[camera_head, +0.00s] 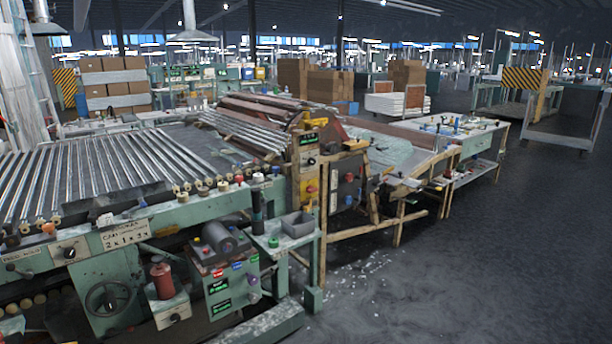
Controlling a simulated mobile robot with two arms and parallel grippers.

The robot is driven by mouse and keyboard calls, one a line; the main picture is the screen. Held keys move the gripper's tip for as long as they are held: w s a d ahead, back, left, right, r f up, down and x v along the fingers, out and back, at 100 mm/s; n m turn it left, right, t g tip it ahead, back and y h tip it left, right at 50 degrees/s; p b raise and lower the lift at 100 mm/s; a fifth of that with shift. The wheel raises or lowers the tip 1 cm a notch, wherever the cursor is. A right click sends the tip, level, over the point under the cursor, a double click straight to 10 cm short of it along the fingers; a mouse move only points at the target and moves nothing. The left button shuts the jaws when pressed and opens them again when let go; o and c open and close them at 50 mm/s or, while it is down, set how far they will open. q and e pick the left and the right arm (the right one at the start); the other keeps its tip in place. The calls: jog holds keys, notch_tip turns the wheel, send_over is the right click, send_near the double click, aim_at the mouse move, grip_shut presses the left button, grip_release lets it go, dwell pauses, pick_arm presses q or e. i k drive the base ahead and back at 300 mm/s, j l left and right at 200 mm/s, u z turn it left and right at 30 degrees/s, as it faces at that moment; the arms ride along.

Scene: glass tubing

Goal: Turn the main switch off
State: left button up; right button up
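No label marking the main switch is readable from here, so I cannot tell which control it is. A yellow control panel (309,178) with a red part low on its face stands at the machine's end. A dark panel (348,182) with a round knob and small coloured parts is just right of it. A black rotary knob (69,253) sits on a pale plate at the lower left. A green control box (222,285) with coloured labels and buttons stands at the lower middle. Neither of my grippers is in view.
A long green machine with rows of glass tubes (90,170) fills the left. Broken glass (350,280) lies on the dark floor before it. A workbench (470,150) stands further right. The floor at the lower right (500,270) is clear.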

aim_at(310, 189)
jog(key=i+l+u, duration=0.1)
jog(key=u, duration=0.35)
jog(key=i+l+u, duration=0.1)
jog(key=u, duration=0.4)
jog(key=i+l+u, duration=0.15)
jog(key=l, duration=0.2)
jog(key=i+l+u, duration=0.1)
jog(key=i+l, duration=0.15)
jog(key=l, duration=0.15)
jog(key=i+l+u, duration=0.15)
jog(key=l, duration=0.25)
jog(key=i+l+u, duration=0.1)
jog(key=l, duration=0.3)
jog(key=i+l+u, duration=0.15)
jog(key=l, duration=0.3)
jog(key=i+l+u, duration=0.1)
jog(key=l, duration=0.3)
